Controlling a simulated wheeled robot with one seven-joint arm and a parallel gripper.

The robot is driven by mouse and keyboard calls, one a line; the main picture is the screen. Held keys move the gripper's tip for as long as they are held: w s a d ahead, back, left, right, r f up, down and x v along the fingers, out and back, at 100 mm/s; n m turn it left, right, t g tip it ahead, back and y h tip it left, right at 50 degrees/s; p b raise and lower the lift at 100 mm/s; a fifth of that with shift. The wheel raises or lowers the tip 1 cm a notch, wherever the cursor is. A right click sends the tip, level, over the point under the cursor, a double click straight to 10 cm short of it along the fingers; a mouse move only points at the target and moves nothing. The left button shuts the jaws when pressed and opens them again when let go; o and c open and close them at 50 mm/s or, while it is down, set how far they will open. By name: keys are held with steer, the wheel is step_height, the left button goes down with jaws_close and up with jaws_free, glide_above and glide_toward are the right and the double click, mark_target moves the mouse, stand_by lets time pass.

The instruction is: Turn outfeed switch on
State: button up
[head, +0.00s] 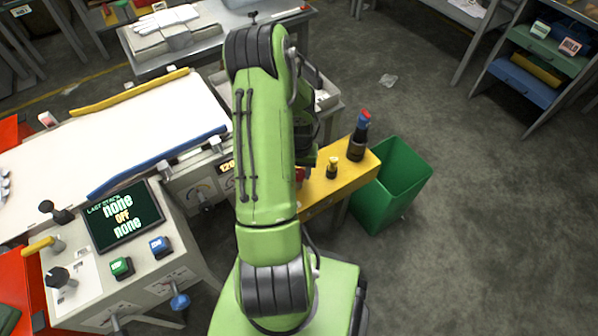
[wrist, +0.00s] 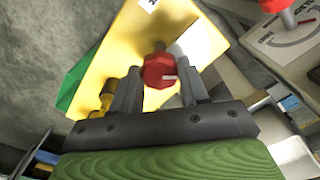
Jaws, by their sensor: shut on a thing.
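In the wrist view my gripper (wrist: 160,75) is shut on a red faceted knob (wrist: 158,71) with a small pale mark on its face. The knob stands on a yellow surface (wrist: 125,45), and one finger is on each side of it. In the head view the yellow bench top (head: 328,190) shows to the right of my green arm. A bit of red (head: 300,174) shows at the arm's edge, and my fingers are hidden behind the arm. I cannot read a label on the knob or tell its on/off position.
On the yellow bench stand a short yellow-topped post (head: 332,167) and a dark post with a red and blue top (head: 358,137). A green bin (head: 398,172) stands beside it. A control panel with a screen (head: 123,216) is at left. Floor at right is mostly clear.

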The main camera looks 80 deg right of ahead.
steer(key=m+b, duration=0.1)
steer(key=m, duration=0.3)
steer(key=shift+m, duration=0.3)
steer(key=shift+m+b, duration=0.4)
steer(key=shift+m, duration=1.3)
steer(key=o, duration=1.1)
steer(key=shift+c, duration=0.2)
steer(key=shift+r, duration=0.1)
step_height(320, 180, up, 16)
steer(key=p, duration=0.5)
steer(key=shift+f, duration=0.2)
